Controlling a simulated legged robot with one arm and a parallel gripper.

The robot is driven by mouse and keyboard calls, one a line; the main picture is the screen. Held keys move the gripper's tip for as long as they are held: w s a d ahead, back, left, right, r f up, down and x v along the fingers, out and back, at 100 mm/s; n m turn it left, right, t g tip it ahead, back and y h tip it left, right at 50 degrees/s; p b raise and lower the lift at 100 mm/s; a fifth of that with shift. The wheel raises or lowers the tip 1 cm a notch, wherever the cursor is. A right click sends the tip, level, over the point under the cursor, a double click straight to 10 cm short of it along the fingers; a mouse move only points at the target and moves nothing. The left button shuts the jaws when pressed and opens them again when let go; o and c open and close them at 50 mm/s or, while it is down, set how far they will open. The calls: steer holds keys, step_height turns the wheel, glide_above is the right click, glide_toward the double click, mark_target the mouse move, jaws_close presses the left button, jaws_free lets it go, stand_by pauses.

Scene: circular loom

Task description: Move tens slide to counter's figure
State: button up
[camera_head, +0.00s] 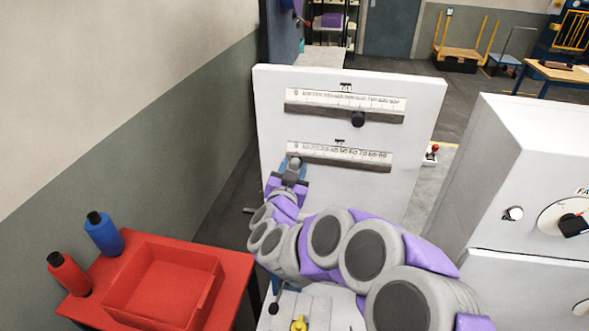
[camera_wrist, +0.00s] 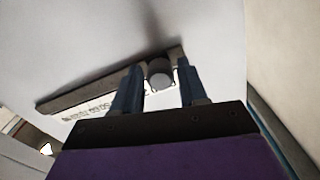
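The lower slide, with a scale that seems to run in tens from 0 to 90, is a dark rail (camera_head: 345,158) on the white panel (camera_head: 425,105). Its grey knob (camera_wrist: 160,74) is at the rail's 0 end, partly hidden by my gripper in the head view. My gripper (camera_head: 291,170) is at this knob. In the wrist view its two blue fingers (camera_wrist: 162,80) stand either side of the knob, with narrow gaps showing, so it looks open around it. The counter's figure cannot be read in these views.
The upper slide's black knob (camera_head: 358,119) sits right of its rail's middle. A white cabinet with a dial (camera_head: 565,217) stands at right. A red table with a red tray (camera_head: 165,282), a blue bottle (camera_head: 103,234) and a red bottle (camera_head: 69,274) is at lower left.

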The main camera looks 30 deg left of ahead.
steer(key=shift+s+a+f, duration=0.1)
steer(key=shift+a, duration=0.45)
steer(key=shift+c, duration=1.4)
steer(key=shift+d, duration=0.5)
steer(key=c, duration=0.5)
steer(key=shift+a, duration=0.1)
jaws_close()
